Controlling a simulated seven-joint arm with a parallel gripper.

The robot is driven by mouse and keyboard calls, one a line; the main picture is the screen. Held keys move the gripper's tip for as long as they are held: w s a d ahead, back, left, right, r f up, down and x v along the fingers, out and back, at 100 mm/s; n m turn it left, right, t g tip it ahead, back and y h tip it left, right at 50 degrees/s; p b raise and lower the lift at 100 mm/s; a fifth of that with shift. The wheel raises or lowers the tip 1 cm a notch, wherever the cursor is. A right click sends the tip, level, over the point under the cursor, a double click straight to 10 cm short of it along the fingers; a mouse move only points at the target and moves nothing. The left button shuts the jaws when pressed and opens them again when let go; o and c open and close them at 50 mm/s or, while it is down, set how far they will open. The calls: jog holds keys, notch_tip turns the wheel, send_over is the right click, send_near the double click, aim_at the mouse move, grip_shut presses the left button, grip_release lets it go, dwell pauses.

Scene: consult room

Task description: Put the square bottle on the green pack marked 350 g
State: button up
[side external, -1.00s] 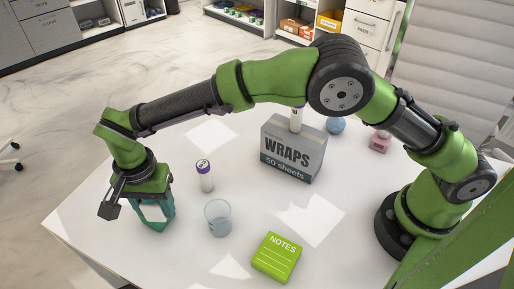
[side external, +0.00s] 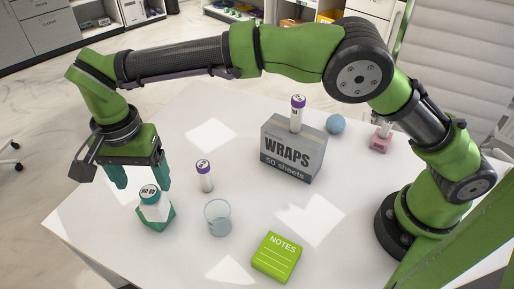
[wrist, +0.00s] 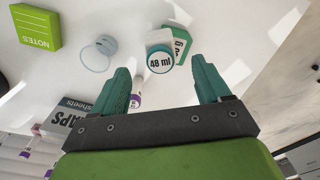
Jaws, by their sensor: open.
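The square bottle (side external: 155,210), white with a teal cap marked 48 ml, stands upright on the green pack (side external: 166,221) at the table's left. In the wrist view the bottle (wrist: 159,49) covers part of the pack (wrist: 180,40), whose label shows only in part. The bottle appears to rest on the pack's top. My gripper (side external: 143,186) is open and empty just above and behind the bottle in the side view. In the wrist view the gripper's fingers (wrist: 162,76) are wide apart, clear of the bottle.
A purple-lidded tube (side external: 204,176) and a clear cup (side external: 218,220) stand right of the pack. A green notes block (side external: 276,257) lies near the front.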

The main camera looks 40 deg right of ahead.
notch_tip(320, 180, up, 3)
jog(key=shift+d+r, duration=0.1)
jog(key=shift+d, duration=0.05)
jog(key=s+d+r+n+t+y, duration=0.1)
jog(key=d+r, duration=0.4)
jog(key=d, duration=0.6)
jog(key=s+d+r+n+t+y, duration=0.1)
jog(key=d+r+t+y, duration=0.1)
jog(key=d+r, duration=0.6)
jog(key=s+d+f+n+t, duration=0.1)
jog(key=s+d+f+t, duration=0.1)
jog(key=s+d, duration=0.5)
jog(key=s+d+f+n+t+h, duration=0.1)
jog(key=s+d+f+n+t, duration=0.1)
jog(key=s+d+f, duration=0.3)
jog(key=s+d, duration=0.1)
jog(key=d, duration=0.3)
jog(key=shift+s+d, duration=0.15)
jog(key=shift+s, duration=0.2)
